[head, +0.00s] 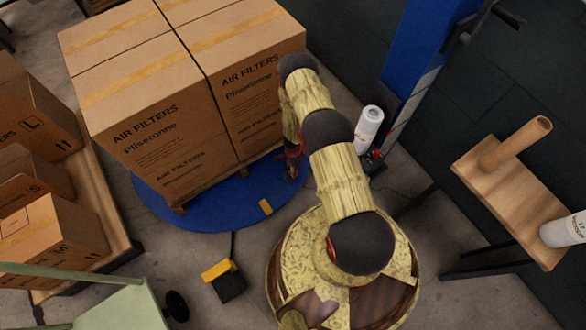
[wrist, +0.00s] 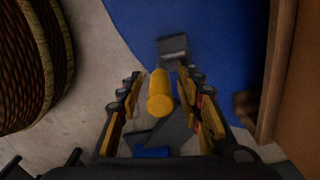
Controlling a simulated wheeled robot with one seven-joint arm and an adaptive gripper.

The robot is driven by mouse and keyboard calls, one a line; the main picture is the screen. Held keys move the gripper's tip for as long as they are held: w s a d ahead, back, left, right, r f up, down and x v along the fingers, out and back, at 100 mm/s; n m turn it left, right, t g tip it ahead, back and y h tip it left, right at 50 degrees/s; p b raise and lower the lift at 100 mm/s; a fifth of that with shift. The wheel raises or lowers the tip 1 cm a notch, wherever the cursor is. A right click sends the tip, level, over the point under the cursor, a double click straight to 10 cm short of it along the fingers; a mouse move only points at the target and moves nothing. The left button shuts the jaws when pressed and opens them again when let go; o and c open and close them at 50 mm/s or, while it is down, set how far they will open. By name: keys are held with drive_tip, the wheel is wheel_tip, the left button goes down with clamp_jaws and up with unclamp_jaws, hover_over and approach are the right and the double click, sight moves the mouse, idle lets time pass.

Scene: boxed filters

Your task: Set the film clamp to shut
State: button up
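In the wrist view, a yellow cylindrical handle (wrist: 160,95) points up toward the camera, with grey metal parts around its foot. I take it to be the film clamp's lever. A grey block (wrist: 172,47) lies beyond it on the blue turntable (wrist: 215,40). My gripper (wrist: 160,80) is open, with one finger on each side of the handle and gaps visible between. In the head view, my gripper (head: 292,165) is low beside the stacked cartons, largely hidden by my arm. The clamp cannot be made out there.
Air filter cartons (head: 165,130) stand on a pallet on the turntable (head: 215,212), close to my gripper's right in the wrist view. A white film roll (head: 368,125) stands by the blue mast (head: 425,40). A yellow-and-black pedal box (head: 225,280) lies on the floor.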

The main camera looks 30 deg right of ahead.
drive_tip(key=shift+c, duration=1.2)
clamp_jaws()
